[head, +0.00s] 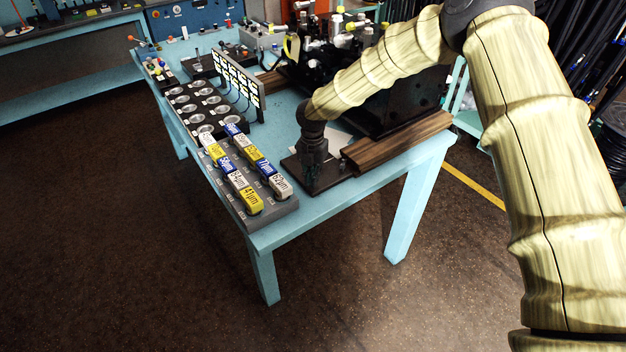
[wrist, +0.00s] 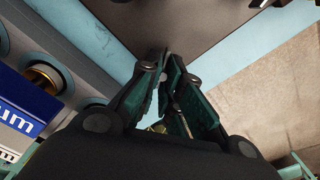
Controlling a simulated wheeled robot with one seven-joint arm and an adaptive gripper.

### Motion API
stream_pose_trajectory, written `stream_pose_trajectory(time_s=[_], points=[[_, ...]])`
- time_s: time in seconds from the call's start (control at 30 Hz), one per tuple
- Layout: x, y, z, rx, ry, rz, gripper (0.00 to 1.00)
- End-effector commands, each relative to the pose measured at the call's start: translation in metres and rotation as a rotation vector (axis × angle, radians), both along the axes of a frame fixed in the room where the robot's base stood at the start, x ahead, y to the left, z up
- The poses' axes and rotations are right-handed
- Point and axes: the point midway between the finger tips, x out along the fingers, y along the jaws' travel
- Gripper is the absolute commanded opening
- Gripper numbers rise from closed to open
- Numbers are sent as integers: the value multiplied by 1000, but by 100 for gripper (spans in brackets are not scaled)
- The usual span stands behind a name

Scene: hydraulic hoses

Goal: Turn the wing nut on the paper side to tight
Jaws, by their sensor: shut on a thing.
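My gripper (head: 312,178) points down over a dark base plate (head: 291,166) near the right front of the light-blue table. In the wrist view my gripper (wrist: 167,76) has its dark green-padded fingers drawn together at the tips on a small metal part, which I take for the wing nut (wrist: 163,73). Most of it is hidden by the fingers, so its wings and angle cannot be told. Small brassy and metal bits show lower between the fingers. A pale sheet (head: 337,138), perhaps the paper, lies just behind the gripper in the head view.
A grey rack of labelled blue, white and yellow blocks (head: 240,172) stands close left of my gripper. A wooden beam (head: 398,142) lies to its right. Black machinery (head: 405,103) and a lit panel (head: 238,83) stand behind. The floor in front is clear.

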Motion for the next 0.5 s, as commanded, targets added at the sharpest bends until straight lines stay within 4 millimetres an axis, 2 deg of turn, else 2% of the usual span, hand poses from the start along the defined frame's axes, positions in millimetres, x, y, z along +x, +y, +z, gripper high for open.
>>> stream_pose_trajectory(time_s=[0.5], points=[[3, 4, -2, -1, -2, -489, 0]])
